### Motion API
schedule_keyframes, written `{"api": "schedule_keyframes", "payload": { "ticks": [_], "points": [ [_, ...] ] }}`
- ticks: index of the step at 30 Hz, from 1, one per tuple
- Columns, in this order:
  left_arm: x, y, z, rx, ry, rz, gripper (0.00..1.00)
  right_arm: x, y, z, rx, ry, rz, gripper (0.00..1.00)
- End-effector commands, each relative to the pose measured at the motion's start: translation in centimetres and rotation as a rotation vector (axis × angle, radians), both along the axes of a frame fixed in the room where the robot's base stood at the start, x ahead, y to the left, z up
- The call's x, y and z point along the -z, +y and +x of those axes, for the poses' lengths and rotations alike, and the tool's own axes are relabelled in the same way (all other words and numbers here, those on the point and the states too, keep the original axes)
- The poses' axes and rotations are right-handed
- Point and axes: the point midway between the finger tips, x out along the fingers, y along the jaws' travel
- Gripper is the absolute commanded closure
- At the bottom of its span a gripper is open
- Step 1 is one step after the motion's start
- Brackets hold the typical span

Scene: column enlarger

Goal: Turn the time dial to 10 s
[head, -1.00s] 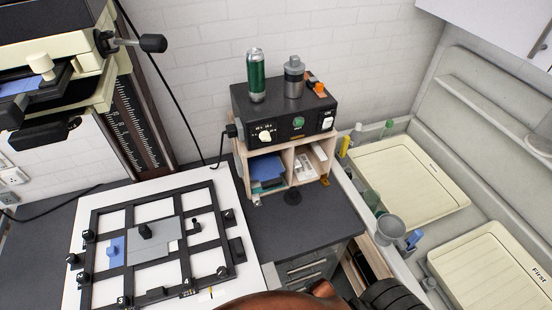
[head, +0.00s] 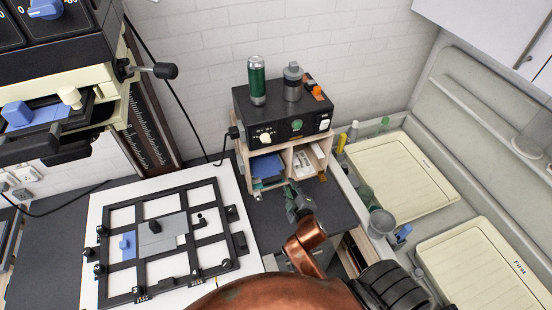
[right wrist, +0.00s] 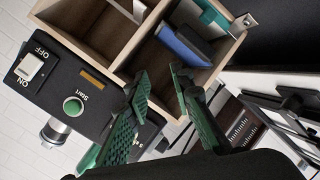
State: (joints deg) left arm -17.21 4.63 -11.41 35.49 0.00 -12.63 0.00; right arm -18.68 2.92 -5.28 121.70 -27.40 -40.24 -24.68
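The black timer box (head: 285,112) stands on a small wooden shelf. Its cream time dial (head: 265,138) is on the left of the front panel, with printed marks too small to read. A green start button (head: 297,125) and a white ON/OFF switch (head: 324,124) are to its right. My right gripper (head: 293,190) is below and in front of the box, apart from the dial. In the right wrist view the gripper (right wrist: 161,76) is open and empty, its green pads apart; a finger covers part of the panel and the dial is not clearly visible. My left gripper is not in view.
A green can (head: 257,80) and a grey bottle (head: 292,82) stand on the box. The wooden shelf (head: 248,172) holds blue items below it. A black-framed easel (head: 190,275) lies at left; cream trays (head: 400,175) are at right.

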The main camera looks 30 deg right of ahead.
Motion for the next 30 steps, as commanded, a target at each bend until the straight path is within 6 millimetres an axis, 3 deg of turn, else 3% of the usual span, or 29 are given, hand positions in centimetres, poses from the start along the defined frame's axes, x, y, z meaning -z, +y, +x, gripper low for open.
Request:
{"api": "schedule_keyframes", "payload": {
  "ticks": [1,3,6,9,13,30],
  "points": [
    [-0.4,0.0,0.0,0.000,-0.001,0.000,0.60,-3.0,0.4,1.6,-0.034,-0.060,-0.082,0.79],
    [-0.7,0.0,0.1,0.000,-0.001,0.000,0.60,-6.4,1.1,3.1,-0.078,-0.131,-0.197,0.79],
    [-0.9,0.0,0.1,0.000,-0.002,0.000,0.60,-10.0,2.2,4.4,-0.122,-0.206,-0.321,0.79],
    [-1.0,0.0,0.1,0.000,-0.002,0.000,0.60,-12.0,2.9,5.1,-0.147,-0.248,-0.395,0.79],
    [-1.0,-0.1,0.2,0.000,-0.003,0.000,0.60,-12.9,3.2,5.5,-0.158,-0.266,-0.430,0.79],
    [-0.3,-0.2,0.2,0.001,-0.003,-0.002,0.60,-12.8,2.3,9.4,-0.158,-0.266,-0.428,0.79]
  ]
}}
